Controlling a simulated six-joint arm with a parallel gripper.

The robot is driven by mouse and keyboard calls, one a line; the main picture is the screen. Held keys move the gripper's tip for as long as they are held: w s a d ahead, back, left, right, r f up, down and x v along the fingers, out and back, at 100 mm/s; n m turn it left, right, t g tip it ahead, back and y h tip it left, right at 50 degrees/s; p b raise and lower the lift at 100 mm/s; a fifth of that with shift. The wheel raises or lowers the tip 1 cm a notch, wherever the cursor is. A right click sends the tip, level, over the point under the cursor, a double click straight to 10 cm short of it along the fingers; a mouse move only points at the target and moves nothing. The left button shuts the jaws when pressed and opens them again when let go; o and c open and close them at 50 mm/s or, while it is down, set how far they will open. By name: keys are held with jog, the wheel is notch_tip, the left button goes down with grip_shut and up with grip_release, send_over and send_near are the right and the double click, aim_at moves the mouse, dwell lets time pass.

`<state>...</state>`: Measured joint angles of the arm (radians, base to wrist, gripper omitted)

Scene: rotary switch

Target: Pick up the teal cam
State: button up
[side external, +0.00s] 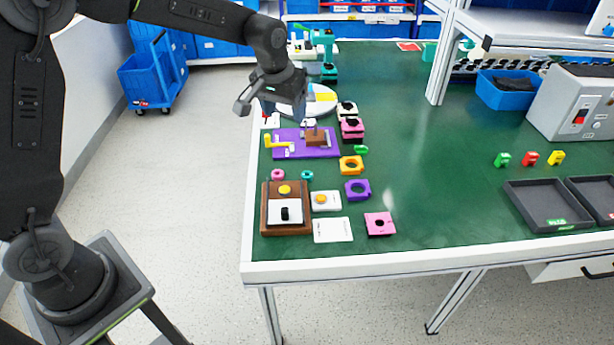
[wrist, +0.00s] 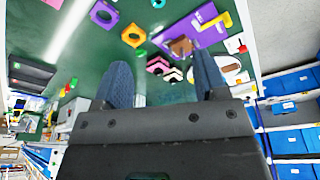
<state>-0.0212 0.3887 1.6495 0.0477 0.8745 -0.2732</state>
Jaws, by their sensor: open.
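In the wrist view a teal bit (wrist: 158,3), probably the same piece, shows at the top edge. My gripper (side external: 286,104) is above the far left part of the table, beyond the purple plate and well away from the teal piece. In the wrist view its two blue fingers (wrist: 161,60) are spread apart with nothing held between them.
The purple plate (side external: 290,152) carries a yellow crank and a brown block. A brown wooden box (side external: 267,220) stands near the front left. Orange (side external: 351,164), purple (side external: 358,190) and pink (side external: 380,224) blocks lie to the right. The table's middle is clear.

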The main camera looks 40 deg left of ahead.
jog(key=n+g, duration=0.1)
send_near(307, 171)
jog(key=f, duration=0.3)
jog(key=shift+s+d, duration=0.2)
jog(key=shift+w+d+f, duration=0.1)
jog(key=shift+f, duration=1.35)
jog(key=shift+w+d+f, duration=0.1)
jog(key=shift+w+f, duration=0.05)
jog(key=shift+f, duration=1.35)
jog(key=shift+c, duration=0.2)
jog(key=c, duration=1)
jog(key=shift+o, duration=0.2)
jog(key=shift+r, duration=0.15)
